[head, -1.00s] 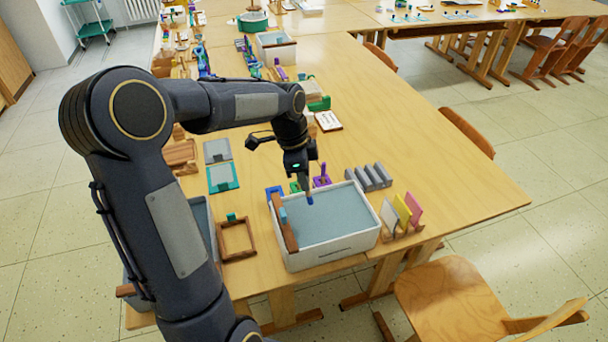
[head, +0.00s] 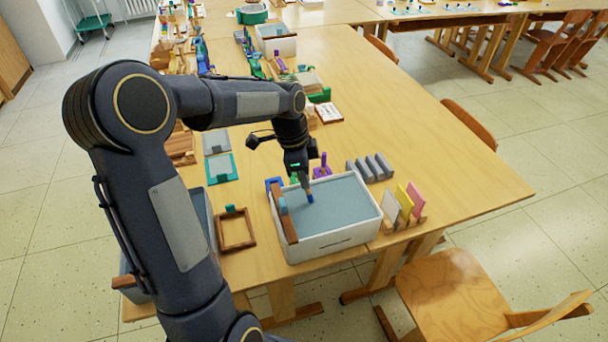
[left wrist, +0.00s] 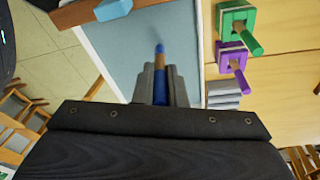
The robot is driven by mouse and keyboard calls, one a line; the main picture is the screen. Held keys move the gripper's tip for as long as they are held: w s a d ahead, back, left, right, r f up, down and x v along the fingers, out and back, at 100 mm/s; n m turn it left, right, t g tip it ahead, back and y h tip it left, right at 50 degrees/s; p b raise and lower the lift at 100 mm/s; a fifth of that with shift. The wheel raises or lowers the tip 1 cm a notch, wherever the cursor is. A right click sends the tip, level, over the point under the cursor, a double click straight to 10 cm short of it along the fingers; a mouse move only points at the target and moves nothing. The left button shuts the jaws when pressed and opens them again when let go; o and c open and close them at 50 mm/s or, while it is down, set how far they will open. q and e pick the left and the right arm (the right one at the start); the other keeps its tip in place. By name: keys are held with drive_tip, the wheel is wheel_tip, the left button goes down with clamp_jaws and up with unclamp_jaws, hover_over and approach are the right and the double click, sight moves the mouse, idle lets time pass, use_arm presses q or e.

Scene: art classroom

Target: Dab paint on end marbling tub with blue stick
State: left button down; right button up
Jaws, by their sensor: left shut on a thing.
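The white marbling tub (head: 335,242) stands at the near end of the table, filled with a grey-blue surface (head: 340,205). My left gripper (head: 300,180) is over the tub's back left part. It is shut on the blue stick (head: 310,197), whose blue tip points down at the surface. In the left wrist view the blue stick (left wrist: 160,75) sits between the two grey fingers (left wrist: 160,85), with the tub surface (left wrist: 120,60) behind it. I cannot tell whether the tip touches the surface. My right gripper is not in view.
A wooden bar with a blue block (head: 283,206) lies across the tub's left side. Purple (head: 322,168) and green stick holders stand behind the tub. Grey blocks (head: 370,167) and a rack of coloured cards (head: 405,205) are to the right. A wooden frame (head: 236,230) lies left.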

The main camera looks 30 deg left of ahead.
use_arm(q)
drive_tip(key=shift+f, duration=0.25)
drive_tip(key=shift+r, duration=0.1)
drive_tip(key=p+v, duration=0.2)
drive_tip(key=v, duration=0.1)
drive_tip(key=d+p+v, duration=0.1)
drive_tip(key=p+v, duration=0.2)
drive_tip(key=d+p+v, duration=0.1)
drive_tip(key=p+v, duration=0.2)
drive_tip(key=shift+w+a+r, duration=0.15)
drive_tip(key=shift+w+r, duration=0.2)
drive_tip(key=shift+r, duration=0.25)
idle(0.6)
